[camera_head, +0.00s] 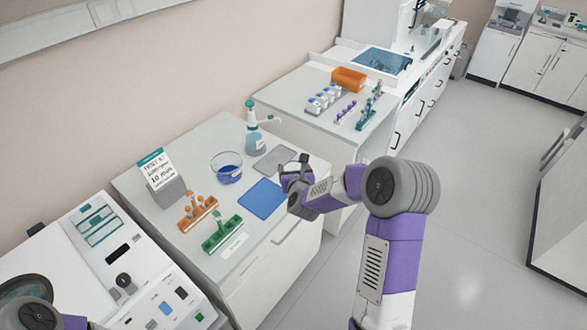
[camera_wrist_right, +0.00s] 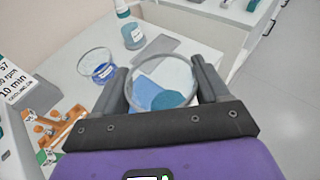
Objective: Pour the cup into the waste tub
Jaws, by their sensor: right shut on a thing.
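In the right wrist view, a clear round cup (camera_wrist_right: 168,98) with teal liquid low in it stands between the fingers of my right gripper (camera_wrist_right: 165,84), which is shut on it. In the head view this gripper (camera_head: 295,172) is at the bench's right edge, beside the blue mat (camera_head: 262,199); the cup is hardly visible there. A clear round tub (camera_head: 227,167) with blue contents and a small label stands left of the gripper, apart from it. It also shows in the wrist view (camera_wrist_right: 98,66); its label is too small to read. My left gripper is out of view.
A wash bottle (camera_head: 254,138) and grey mat (camera_head: 274,161) lie behind the blue mat. An orange rack (camera_head: 198,212), green rack (camera_head: 223,236) and sign (camera_head: 158,170) stand left. An orange bin (camera_head: 348,79) is on the far bench. Floor at right is clear.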

